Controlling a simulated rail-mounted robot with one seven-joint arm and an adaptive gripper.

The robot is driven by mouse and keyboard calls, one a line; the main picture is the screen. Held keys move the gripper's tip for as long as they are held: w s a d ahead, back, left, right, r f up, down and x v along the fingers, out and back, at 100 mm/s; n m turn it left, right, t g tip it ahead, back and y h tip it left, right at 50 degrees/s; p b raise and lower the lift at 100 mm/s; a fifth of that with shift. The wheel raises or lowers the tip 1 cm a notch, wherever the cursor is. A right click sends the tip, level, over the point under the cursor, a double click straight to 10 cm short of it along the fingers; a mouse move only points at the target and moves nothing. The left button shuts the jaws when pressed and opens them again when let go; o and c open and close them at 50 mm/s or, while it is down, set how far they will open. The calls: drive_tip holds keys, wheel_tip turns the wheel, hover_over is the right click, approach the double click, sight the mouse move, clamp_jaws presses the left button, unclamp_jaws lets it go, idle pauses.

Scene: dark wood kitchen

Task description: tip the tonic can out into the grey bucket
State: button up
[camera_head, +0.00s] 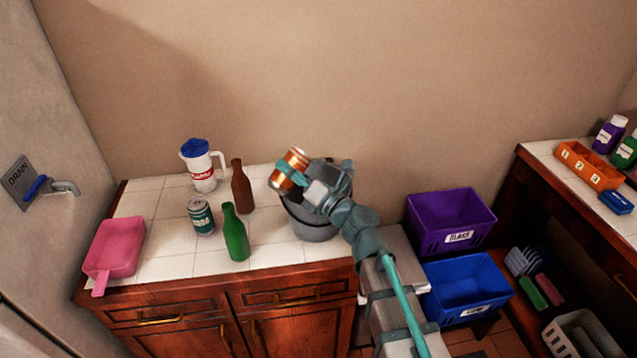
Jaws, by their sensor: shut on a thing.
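An orange-copper can (287,175) with a pale band is held by my gripper (298,181), which is shut on it. The can leans, its upper end toward the right, above the left part of the grey bucket's rim. The grey bucket (313,229) stands on the tiled counter, partly hidden behind my gripper and arm. A teal can (201,217) stands upright on the counter left of the bucket. I cannot read either can's label well enough to tell which is the tonic. The bucket's inside is mostly hidden.
A green bottle (235,235), a brown bottle (241,188) and a white pitcher (202,173) with a blue lid stand left of the bucket. A pink scoop (115,249) lies at the counter's left end. Purple (447,228) and blue (463,296) bins are at right.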

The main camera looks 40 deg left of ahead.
drive_tip(key=shift+s+r+m, duration=0.15)
drive_tip(key=shift+r+m, duration=0.15)
drive_tip(key=shift+m, duration=0.2)
drive_tip(key=m, duration=0.1)
drive_tip(key=f+m+t, duration=0.1)
drive_tip(key=m, duration=0.1)
drive_tip(key=m+b, duration=0.1)
drive_tip(key=shift+s+a+f+m+t, duration=0.1)
drive_tip(key=shift+s+f+m+t, duration=0.1)
drive_tip(key=shift+f+m+t, duration=0.15)
drive_tip(key=shift+w+r+m+t+p, duration=0.25)
drive_tip(key=shift+w+r+m+p, duration=0.1)
drive_tip(key=shift+r+p, duration=0.2)
drive_tip(key=shift+w+d+r+m+p, duration=0.25)
drive_tip(key=shift+w+m+p, duration=0.25)
drive_tip(key=shift+m+p, duration=0.2)
drive_tip(key=shift+r+m+t+p, duration=0.1)
drive_tip(key=shift+m+t+p, duration=0.4)
drive_tip(key=shift+m, duration=0.3)
drive_tip(key=shift+m, duration=0.3)
drive_tip(key=shift+w+f+m+t+p, duration=0.15)
drive_tip(key=shift+m+t+p, duration=0.1)
drive_tip(key=shift+m, duration=0.3)
drive_tip(key=shift+s+f+m+t+p, duration=0.15)
drive_tip(key=shift+m+t, duration=0.1)
drive_tip(key=shift+m, duration=0.3)
drive_tip(key=shift+w+m, duration=0.15)
drive_tip(key=shift+m, duration=0.15)
